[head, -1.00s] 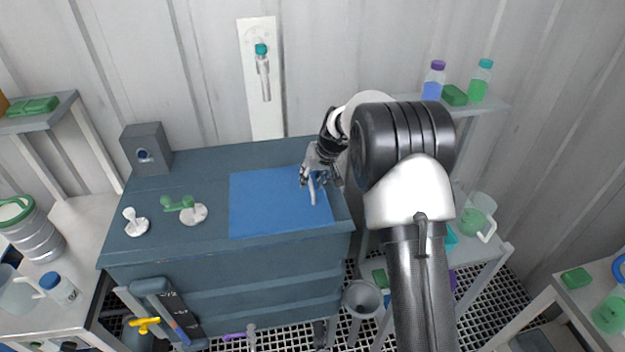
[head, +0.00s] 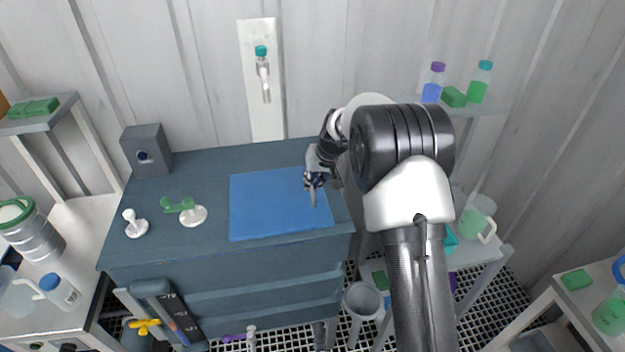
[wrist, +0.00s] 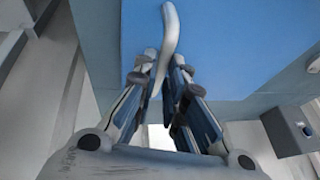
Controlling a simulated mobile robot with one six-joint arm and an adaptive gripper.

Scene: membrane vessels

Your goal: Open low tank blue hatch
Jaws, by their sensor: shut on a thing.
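The blue hatch (head: 265,205) is a flat square panel on top of the low dark blue-grey tank (head: 200,270), and it looks level with the tank top. Its light grey curved handle (head: 313,196) is at the right side of the panel. My gripper (head: 313,180) is over that side and shut on the handle. In the wrist view the handle (wrist: 169,35) runs down between the fingers of my gripper (wrist: 163,75), with the blue hatch (wrist: 225,35) behind it. My fingers hide part of the handle.
A green valve (head: 178,205), a white knob (head: 133,222) and a grey box (head: 147,150) stand on the tank's left. A wall tap (head: 262,70) is behind. Shelves with bottles and jugs (head: 478,218) stand to the right, and a side bench is left.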

